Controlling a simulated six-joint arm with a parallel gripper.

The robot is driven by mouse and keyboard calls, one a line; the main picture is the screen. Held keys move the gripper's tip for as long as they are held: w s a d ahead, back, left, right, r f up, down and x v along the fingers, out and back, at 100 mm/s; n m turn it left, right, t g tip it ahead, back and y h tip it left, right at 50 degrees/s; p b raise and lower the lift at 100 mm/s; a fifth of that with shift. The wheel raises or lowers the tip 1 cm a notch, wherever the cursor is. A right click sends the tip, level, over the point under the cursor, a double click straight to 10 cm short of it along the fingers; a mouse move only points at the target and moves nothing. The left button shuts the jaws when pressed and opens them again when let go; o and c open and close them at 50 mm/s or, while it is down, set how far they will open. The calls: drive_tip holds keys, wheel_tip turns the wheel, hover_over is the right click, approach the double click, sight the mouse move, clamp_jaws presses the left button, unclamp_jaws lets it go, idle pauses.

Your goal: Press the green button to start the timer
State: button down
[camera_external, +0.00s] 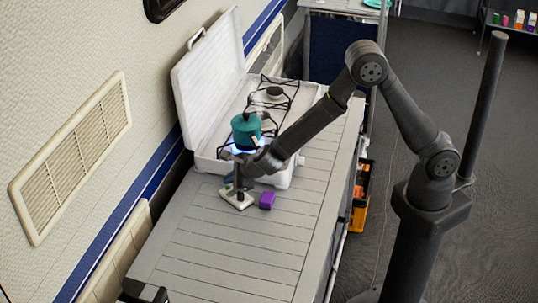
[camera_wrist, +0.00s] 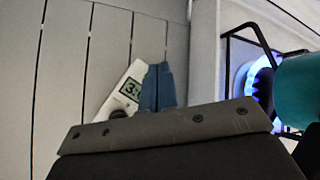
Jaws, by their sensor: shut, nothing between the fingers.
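A white timer (camera_external: 241,204) lies on the slatted table in front of the stove. In the wrist view the timer (camera_wrist: 116,98) shows a display whose visible part reads "3:" and a dark round knob beside it. My gripper (camera_external: 238,187) points down at the timer, its fingers over it. In the wrist view the blue fingers of my gripper (camera_wrist: 158,68) are together with nothing between them, and they cover the right part of the timer. The green button is not visible in either view. I cannot tell whether the fingertips touch the timer.
A white camp stove (camera_external: 283,178) with its lid up stands just behind. A teal pot (camera_external: 246,133) sits on its burner over a blue flame (camera_wrist: 262,80), close to my gripper. A purple block (camera_external: 267,200) lies right of the timer. The table (camera_external: 225,258) is clear towards the front.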

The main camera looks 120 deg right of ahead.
drive_tip(key=shift+f, duration=0.4)
drive_tip(key=shift+f, duration=0.3)
idle(0.5)
drive_tip(key=shift+r, duration=0.75)
drive_tip(key=shift+r, duration=2.5)
drive_tip(key=shift+f, duration=0.1)
wheel_tip(320, 180, up, 4)
